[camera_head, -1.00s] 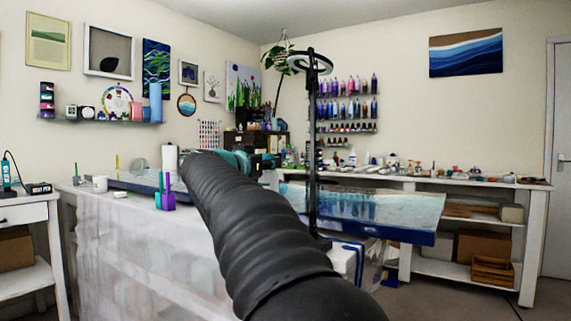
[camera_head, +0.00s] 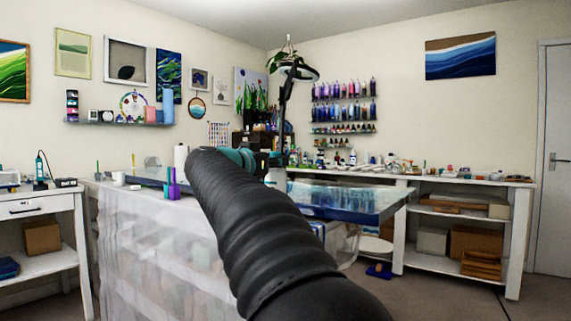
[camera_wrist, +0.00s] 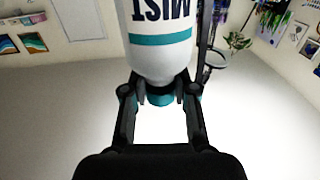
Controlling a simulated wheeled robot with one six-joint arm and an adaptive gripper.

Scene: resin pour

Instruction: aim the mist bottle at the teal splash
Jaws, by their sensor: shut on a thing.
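The mist bottle (camera_wrist: 160,40) is white with a teal band and dark "MIST" lettering, which reads upside down in the wrist view. My gripper (camera_wrist: 161,92) is shut on it near its teal end, with one finger on each side. The top of the picture cuts off the rest of the bottle. In the head view my gripper (camera_head: 262,160) is small and partly hidden behind my arm, above the work table. A blue glossy panel (camera_head: 345,200) lies beyond it on the right. I cannot make out a distinct teal splash in either view.
A table draped in clear plastic (camera_head: 145,240) stands left of my arm. A ring lamp on a black stand (camera_head: 283,110) rises near my gripper. A white shelf bench (camera_head: 460,180) runs along the right wall. Open floor (camera_head: 430,300) shows at the lower right.

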